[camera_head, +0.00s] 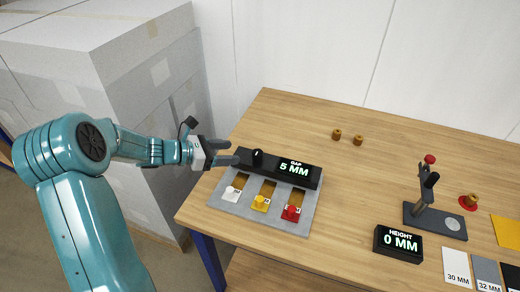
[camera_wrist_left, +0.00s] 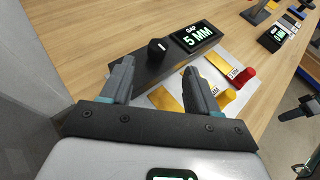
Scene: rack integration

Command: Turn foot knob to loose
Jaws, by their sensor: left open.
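A black knob (camera_head: 257,158) stands on the dark strip of the grey panel, left of a display reading GAP 5 MM (camera_head: 295,168). No label reading foot or loose is legible. In the left wrist view the knob (camera_wrist_left: 158,49) has a small white mark on top. My left gripper (camera_head: 234,152) is open and empty, just left of the knob. In the left wrist view its fingertips (camera_wrist_left: 157,72) straddle the line to the knob, which is a little beyond them and untouched. A dark part at that view's right edge may be my right gripper; it is unclear.
The grey panel (camera_head: 222,196) carries white, yellow and red levers (camera_head: 291,213) in front of the knob. A dark stand with an upright lever (camera_head: 428,185) and a HEIGHT 0 MM display (camera_head: 398,242) are to the right. Pale boxes (camera_head: 150,80) stand left of the table.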

